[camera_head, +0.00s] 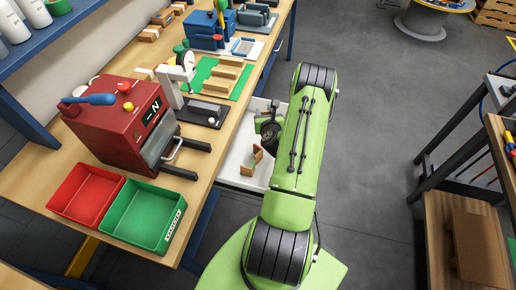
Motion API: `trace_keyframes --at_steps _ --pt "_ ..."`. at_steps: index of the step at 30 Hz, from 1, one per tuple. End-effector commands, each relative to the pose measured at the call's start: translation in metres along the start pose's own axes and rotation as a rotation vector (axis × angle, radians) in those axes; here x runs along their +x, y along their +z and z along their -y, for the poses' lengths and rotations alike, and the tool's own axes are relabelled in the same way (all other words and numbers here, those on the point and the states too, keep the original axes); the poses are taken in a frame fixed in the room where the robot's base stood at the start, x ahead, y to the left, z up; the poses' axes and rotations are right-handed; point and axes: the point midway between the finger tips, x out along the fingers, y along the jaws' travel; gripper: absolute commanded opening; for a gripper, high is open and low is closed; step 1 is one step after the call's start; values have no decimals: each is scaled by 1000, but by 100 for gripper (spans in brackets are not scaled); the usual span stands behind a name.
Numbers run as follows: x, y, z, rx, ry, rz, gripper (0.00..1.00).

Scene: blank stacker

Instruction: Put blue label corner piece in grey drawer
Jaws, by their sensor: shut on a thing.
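The grey drawer (232,172) is pulled out from the bench front and shows as a pale, open box, partly covered by my green arm. A small brown wooden corner piece (251,164) shows over the drawer's near part; no blue label can be made out on it. My gripper (266,146) is over the drawer at the dark wrist end, its fingers mostly hidden by the wrist and arm. It is shut on the corner piece. I cannot tell whether the piece touches the drawer floor.
A red machine (118,122), a red tray (86,195) and a green tray (143,214) stand on the wooden bench (30,182). A green mat (213,78) with wooden blocks lies farther back. The floor (380,150) right of my arm is clear.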

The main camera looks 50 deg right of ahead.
Motion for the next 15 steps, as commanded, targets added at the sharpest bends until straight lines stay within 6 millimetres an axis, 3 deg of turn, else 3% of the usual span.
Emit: trace_keyframes --at_steps 1,3,15 --pt "7 -20 0 0 1 -6 17" --pt "13 -35 0 -1 1 -6 17" --pt "34 -84 0 -2 1 -2 17"
